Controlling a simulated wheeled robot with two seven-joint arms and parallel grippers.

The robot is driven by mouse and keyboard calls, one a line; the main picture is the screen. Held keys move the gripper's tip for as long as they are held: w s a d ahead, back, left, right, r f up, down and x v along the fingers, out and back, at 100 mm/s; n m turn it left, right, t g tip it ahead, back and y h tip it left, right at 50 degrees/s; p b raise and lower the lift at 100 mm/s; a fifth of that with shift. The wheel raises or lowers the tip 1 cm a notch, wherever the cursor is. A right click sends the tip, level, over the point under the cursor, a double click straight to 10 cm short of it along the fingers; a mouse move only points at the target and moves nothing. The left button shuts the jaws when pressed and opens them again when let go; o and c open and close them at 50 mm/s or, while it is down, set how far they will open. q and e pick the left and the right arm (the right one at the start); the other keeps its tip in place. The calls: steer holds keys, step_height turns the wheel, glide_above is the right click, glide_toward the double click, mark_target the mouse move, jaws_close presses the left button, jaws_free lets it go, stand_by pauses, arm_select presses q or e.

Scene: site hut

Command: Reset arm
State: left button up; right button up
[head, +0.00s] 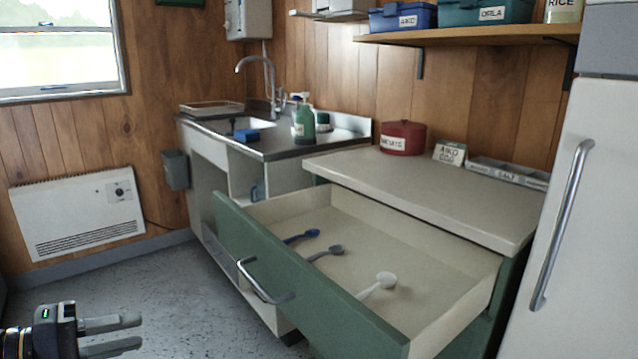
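My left gripper (126,334) is at the lower left, above the speckled floor. Its two grey fingers are apart with nothing between them. It is to the left of the green drawer (300,276) and clear of its metal handle (262,284). The drawer is pulled open. Inside it lie a blue spoon-like utensil (301,237), a grey one (325,252) and a white one (378,285). My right gripper does not show.
The worktop (430,190) above the drawer holds a red tin (403,138), a small sign (450,153) and a tray (507,173). A sink unit (250,150) stands behind. A white fridge (575,210) is at the right, a heater (78,212) at the left. Floor between is free.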

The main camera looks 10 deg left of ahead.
arm_select(q)
steer(key=s+d+f+m+g+y, duration=0.3)
steer(key=d+f+m, duration=0.1)
steer(key=d+f, duration=0.4)
steer(key=s+d+f+m+g+y, duration=0.3)
steer(key=d+f+m, duration=0.25)
steer(key=d, duration=0.55)
step_height(320, 180, up, 34)
steer(key=p, duration=3.4)
steer(key=shift+a+n, duration=0.35)
steer(key=shift+n, duration=0.1)
